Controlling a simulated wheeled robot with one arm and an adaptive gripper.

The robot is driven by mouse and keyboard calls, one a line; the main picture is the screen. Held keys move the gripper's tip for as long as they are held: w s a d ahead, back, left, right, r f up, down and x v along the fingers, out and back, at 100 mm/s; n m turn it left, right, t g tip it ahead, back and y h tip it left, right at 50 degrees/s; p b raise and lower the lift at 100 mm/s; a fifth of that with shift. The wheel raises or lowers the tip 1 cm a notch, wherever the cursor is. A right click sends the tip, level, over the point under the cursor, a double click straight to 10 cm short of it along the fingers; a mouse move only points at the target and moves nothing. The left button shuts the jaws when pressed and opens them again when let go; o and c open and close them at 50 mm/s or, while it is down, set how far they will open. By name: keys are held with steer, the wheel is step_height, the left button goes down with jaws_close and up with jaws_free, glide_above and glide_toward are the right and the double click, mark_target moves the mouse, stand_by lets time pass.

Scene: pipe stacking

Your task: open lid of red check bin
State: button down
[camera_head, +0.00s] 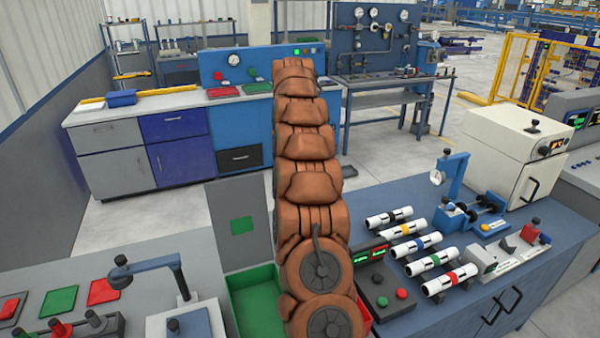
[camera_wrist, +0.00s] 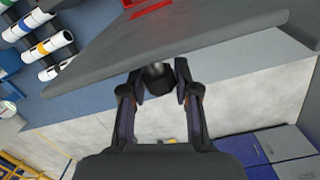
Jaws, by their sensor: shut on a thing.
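In the wrist view my gripper (camera_wrist: 160,82) is shut on a small dark knob (camera_wrist: 161,76) at the edge of a wide grey lid (camera_wrist: 205,48). A red marking (camera_wrist: 148,8) shows on the lid at the top of the picture. The lid looks tilted, with floor and bench visible past its edge.
A green bin (camera_head: 254,303) stands open left of my arm, a grey panel with a green square (camera_head: 242,225) upright behind it. Several banded white pipes (camera_head: 417,244) lie on the right bench beside a control box (camera_head: 385,291). A lamp-like fixture (camera_head: 150,270) stands left.

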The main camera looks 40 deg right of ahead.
steer(key=shift+a+f, duration=0.1)
steer(key=shift+f, duration=0.05)
steer(key=c, duration=0.9)
jaws_free()
steer(key=shift+w, duration=0.1)
